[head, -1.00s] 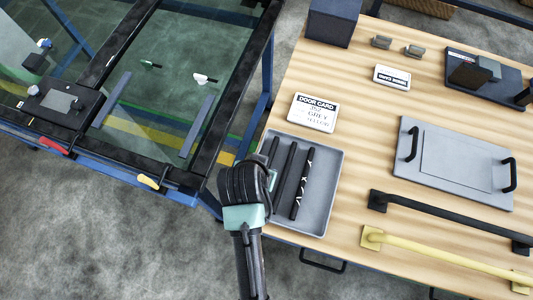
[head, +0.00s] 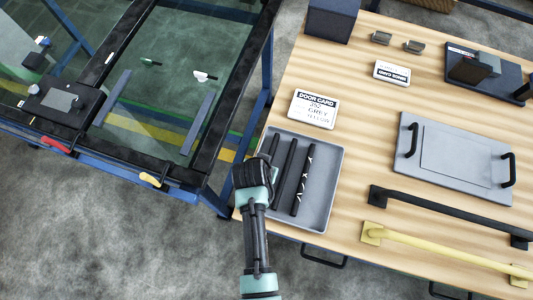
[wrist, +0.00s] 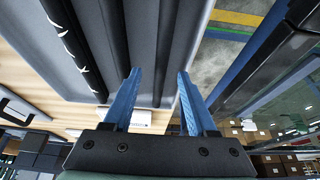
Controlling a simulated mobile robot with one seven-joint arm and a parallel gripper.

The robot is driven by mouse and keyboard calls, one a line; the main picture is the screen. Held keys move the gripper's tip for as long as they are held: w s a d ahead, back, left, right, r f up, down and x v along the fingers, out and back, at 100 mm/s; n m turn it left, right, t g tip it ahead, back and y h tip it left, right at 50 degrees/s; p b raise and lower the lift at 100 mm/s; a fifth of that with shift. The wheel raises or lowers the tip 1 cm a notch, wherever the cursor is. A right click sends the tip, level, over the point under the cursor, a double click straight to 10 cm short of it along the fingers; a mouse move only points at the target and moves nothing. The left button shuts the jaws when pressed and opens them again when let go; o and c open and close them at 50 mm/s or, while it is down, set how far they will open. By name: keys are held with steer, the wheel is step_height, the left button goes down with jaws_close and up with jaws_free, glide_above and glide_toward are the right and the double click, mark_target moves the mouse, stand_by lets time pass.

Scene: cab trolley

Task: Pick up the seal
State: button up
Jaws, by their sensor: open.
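Three long black strips lie side by side in a grey tray (head: 322,200), and I cannot tell which is the seal. The right strip (head: 302,180) has white marks; the middle strip (head: 285,172) and left strip (head: 270,148) are plain. My arm hides part of the left strip. In the wrist view the marked strip (wrist: 66,35) is at left, and the plain left strip (wrist: 172,50) appears between the fingertips. My gripper (wrist: 160,74) is open and empty, its blue fingers toward the tray. I cannot tell its height above the strips.
The tray is at the left edge of a wooden table (head: 360,150). A black-framed glass panel (head: 150,95) is at left.

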steer(key=shift+x, duration=1.35)
jaws_close()
